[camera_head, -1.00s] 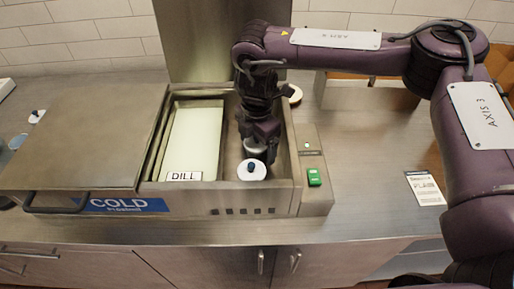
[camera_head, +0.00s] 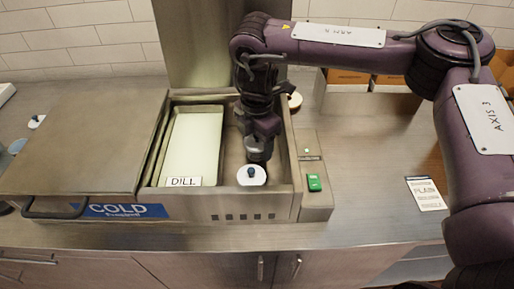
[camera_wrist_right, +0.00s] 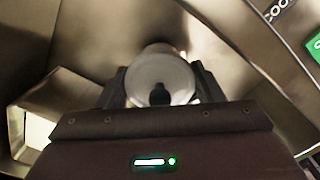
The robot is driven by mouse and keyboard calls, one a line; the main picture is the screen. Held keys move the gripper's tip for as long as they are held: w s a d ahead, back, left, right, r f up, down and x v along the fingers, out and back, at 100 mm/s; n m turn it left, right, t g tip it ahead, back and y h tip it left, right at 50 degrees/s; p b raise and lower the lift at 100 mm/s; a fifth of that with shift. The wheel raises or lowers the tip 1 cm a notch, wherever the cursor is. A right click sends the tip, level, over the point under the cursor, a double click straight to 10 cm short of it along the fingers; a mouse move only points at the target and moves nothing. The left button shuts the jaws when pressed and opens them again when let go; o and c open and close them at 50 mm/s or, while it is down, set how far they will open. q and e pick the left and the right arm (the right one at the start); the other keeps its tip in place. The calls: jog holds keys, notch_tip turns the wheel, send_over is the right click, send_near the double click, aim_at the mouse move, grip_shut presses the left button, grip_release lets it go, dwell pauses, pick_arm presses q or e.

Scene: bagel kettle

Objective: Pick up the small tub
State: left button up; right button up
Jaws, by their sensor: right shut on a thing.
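My right gripper (camera_head: 258,153) reaches down into this well, directly behind the white top. In the right wrist view its fingers are shut on the small tub (camera_wrist_right: 160,72), whose pale round top and dark knob show between them. The tub's lower part is hidden, and I cannot tell whether it touches the well floor. My left gripper is not in view.
The pan labelled DILL (camera_head: 195,140) is close on the left, beside a closed steel cover (camera_head: 85,135). The well's right wall and a green switch (camera_head: 313,183) are on the right.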

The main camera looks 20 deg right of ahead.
notch_tip(320, 180, up, 18)
jog(key=p, duration=0.2)
jog(key=shift+f, duration=0.15)
